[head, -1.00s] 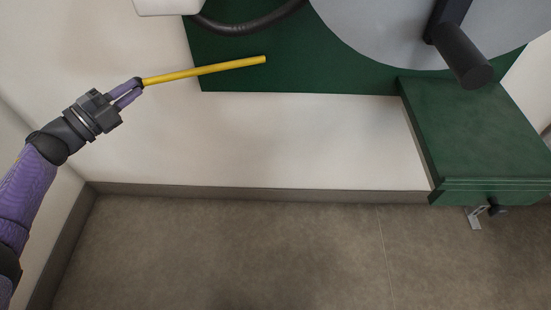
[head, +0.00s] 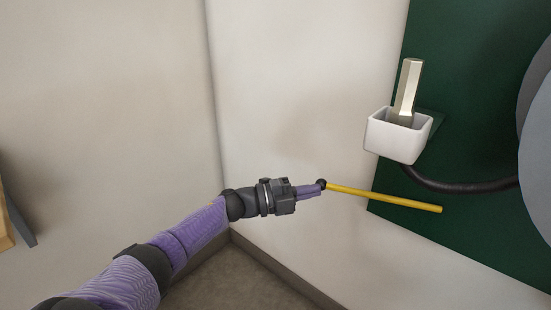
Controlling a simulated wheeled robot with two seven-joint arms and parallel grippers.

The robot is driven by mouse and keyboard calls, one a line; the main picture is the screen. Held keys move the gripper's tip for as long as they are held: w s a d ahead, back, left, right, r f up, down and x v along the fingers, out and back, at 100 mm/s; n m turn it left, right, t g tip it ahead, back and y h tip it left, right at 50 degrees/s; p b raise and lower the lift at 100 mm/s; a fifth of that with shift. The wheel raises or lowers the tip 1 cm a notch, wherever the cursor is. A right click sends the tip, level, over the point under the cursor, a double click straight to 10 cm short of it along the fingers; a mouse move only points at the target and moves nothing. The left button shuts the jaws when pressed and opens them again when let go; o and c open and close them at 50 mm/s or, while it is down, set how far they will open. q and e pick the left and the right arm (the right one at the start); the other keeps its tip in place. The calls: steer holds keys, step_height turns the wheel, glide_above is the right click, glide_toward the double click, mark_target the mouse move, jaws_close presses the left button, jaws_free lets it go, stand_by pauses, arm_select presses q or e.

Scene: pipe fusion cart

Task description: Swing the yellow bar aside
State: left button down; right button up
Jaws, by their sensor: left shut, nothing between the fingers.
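The thin yellow bar (head: 385,198) shows in the head view, right of centre. It runs from a dark knob-like end beside my gripper, sloping slightly down to the right. Its right end lies in front of the green panel (head: 478,130), near the panel's lower left corner. My left gripper (head: 315,189) is shut with nothing between its fingers. Its fingertips are at the bar's left end; whether they touch it I cannot tell. My right gripper is not in view.
A white open box (head: 397,142) holding a pale upright bar-shaped piece (head: 409,88) is on the green panel above the yellow bar. A black hose (head: 460,185) runs right from below it to a large grey disc (head: 538,150). Pale walls meet in a corner behind my arm.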

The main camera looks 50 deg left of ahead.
arm_select(q)
steer(key=s+a+f+b, duration=0.1)
steer(key=s+a+b, duration=0.2)
steer(key=a, duration=0.6)
steer(key=shift+f, duration=0.15)
